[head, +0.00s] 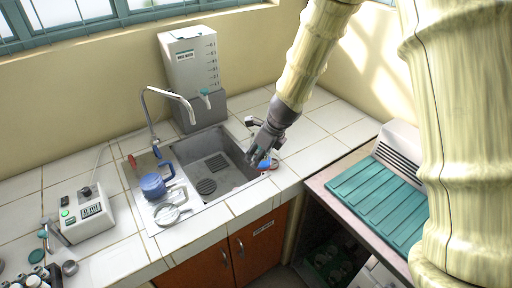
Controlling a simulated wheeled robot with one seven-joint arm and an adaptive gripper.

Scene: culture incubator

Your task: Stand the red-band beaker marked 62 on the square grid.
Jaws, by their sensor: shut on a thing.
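My gripper (258,157) is at the right rim of the sink, pointing down and left. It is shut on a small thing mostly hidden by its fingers. Beside the fingertips a bit of blue and red (265,164) shows, which may be the red-band beaker; no number can be read. In the sink floor are a squarish slotted grid (217,162) and, nearer the front, a round one (206,186). Both look bare. The gripper is to the right of both grids.
The grey sink (238,178) is otherwise empty. A tap (168,92) arches over the back left. A water tank (190,62) stands behind. A teal ribbed mat (375,195) lies at right.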

